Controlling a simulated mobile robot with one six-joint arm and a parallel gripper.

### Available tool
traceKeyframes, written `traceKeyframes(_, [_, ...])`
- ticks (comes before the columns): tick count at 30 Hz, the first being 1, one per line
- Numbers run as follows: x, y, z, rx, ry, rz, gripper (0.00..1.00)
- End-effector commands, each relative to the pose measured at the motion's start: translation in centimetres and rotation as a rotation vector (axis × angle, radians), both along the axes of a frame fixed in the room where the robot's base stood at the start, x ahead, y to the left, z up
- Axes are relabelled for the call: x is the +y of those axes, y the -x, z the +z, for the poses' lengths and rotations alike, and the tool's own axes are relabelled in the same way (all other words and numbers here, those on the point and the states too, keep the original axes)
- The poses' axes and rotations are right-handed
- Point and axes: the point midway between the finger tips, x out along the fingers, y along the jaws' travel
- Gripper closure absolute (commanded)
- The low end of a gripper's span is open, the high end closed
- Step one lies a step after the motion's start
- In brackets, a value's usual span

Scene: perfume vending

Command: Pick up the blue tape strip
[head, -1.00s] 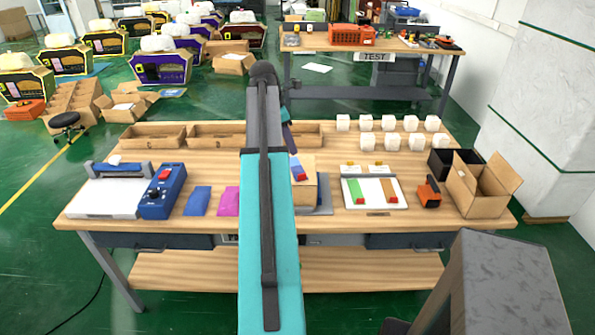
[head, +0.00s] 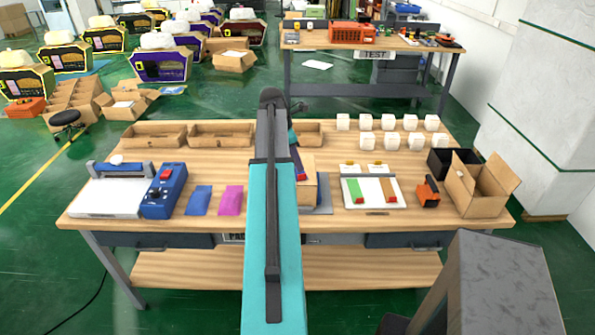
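The blue tape strip is mostly hidden now. Its red end (head: 301,177) shows at the upper edge of the cardboard box (head: 308,190) beside my arm. A dark purple part of my gripper (head: 297,161) reaches down to just above or onto the strip; I cannot tell whether they touch. My teal arm covers the left part of the box. The fingertips are too small and covered to tell whether they are open or shut. A green strip (head: 355,190) and a brown strip (head: 389,189), each with a red end, lie on the white board (head: 374,199) to the right.
A blue sheet (head: 197,201) and a magenta sheet (head: 231,200) lie left of my arm, near the blue device (head: 164,192). White cubes (head: 391,142) stand at the back right. An orange tool (head: 428,192) and an open carton (head: 477,190) are at the right.

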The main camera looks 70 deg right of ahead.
Motion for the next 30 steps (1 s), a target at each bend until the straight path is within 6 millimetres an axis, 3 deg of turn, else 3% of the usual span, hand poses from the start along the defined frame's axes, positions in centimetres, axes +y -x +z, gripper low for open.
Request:
traceKeyframes(11, [0.0, 0.2, -0.6, 0.001, -0.001, 0.0, 0.73])
traceKeyframes(30, [-0.6, 1.3, -4.9, 0.0, 0.0, 0.0, 0.73])
